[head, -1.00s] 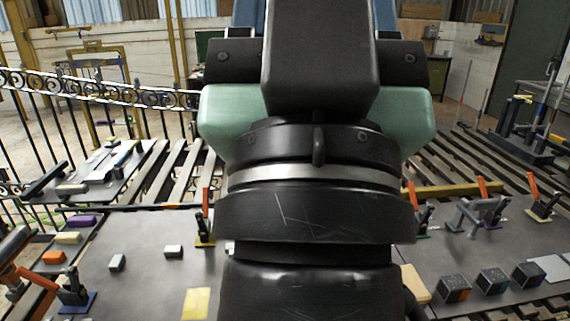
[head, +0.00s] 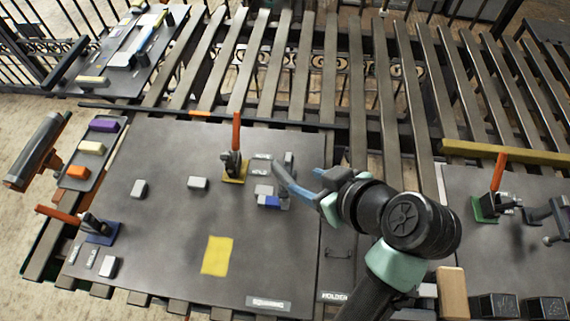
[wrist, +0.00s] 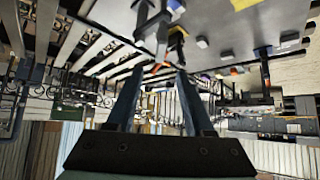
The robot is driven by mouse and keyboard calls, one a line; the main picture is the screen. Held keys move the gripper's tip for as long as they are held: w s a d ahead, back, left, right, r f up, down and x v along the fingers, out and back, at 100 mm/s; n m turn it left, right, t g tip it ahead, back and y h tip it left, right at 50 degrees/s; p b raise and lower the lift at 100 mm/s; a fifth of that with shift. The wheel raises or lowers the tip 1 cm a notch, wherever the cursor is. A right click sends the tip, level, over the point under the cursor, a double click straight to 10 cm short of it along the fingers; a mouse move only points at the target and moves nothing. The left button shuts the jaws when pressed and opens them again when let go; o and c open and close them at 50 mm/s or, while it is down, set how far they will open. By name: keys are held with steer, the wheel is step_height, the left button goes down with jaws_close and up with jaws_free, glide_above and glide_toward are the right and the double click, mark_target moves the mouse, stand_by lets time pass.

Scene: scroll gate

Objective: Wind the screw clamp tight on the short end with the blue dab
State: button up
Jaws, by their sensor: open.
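My gripper (head: 298,170) is open over the right part of the left dark board, its two blue-grey fingers pointing left; they also show in the wrist view (wrist: 160,74), with nothing held between them. A small grey piece with a blue patch (head: 273,200) lies on the board just below the fingers in the head view; I cannot tell whether this is the short end with the blue dab. A grey clamp-like tool (head: 548,214), possibly the screw clamp, is at the far right edge, partly cut off. My gripper is well apart from it.
Orange-handled clamps stand on yellow (head: 235,168), blue (head: 102,232) and green (head: 486,208) bases. A yellow patch (head: 216,256) and small grey blocks (head: 197,183) are on the left board. Dark cubes (head: 497,305) sit at the lower right. Slats with gaps (head: 300,70) lie behind.

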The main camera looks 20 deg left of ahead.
mark_target(284, 173)
steer(key=p+x, duration=0.1)
steer(key=x, duration=1)
steer(key=shift+f, duration=0.1)
jaws_close()
